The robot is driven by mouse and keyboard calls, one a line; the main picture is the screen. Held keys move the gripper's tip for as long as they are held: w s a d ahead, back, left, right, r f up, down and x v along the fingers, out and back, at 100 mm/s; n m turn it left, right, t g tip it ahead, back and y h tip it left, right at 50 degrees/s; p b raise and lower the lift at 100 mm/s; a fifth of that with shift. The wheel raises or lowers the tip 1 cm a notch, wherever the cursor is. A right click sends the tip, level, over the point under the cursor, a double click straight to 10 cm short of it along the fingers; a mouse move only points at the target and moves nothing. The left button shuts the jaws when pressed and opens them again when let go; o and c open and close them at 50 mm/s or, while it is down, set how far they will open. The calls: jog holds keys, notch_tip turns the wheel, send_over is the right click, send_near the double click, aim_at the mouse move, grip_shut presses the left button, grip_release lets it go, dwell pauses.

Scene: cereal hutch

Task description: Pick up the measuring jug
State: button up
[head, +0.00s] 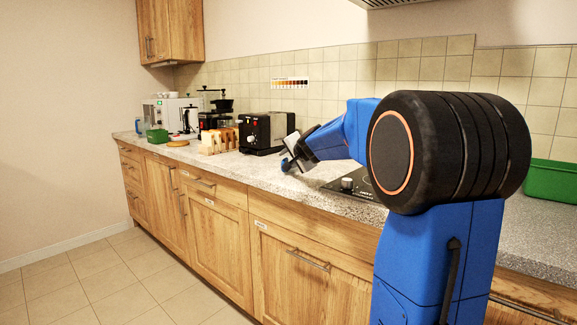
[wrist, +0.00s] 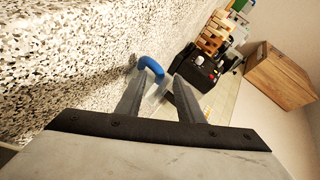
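The measuring jug shows in the wrist view as a blue curved handle (wrist: 152,66) with a pale, see-through body below it, partly hidden by my fingers. It is close to the speckled counter. My gripper (wrist: 158,78) has its two fingers apart, one on each side of the handle; I cannot tell whether either finger touches it. In the head view my gripper (head: 288,160) is low over the counter, just right of the black toaster, and the jug cannot be made out clearly there.
The black toaster (head: 263,133) and a wooden rack (head: 219,140) stand left of my gripper on the speckled counter (head: 245,170). Coffee machines and a green bin (head: 157,136) are farther left. The hob (head: 350,184) and a larger green bin (head: 552,181) are to the right.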

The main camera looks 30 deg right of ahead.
jog(key=shift+x, duration=1.05)
jog(key=shift+c, duration=0.3)
grip_shut()
notch_tip(320, 180, up, 28)
dwell(1.5)
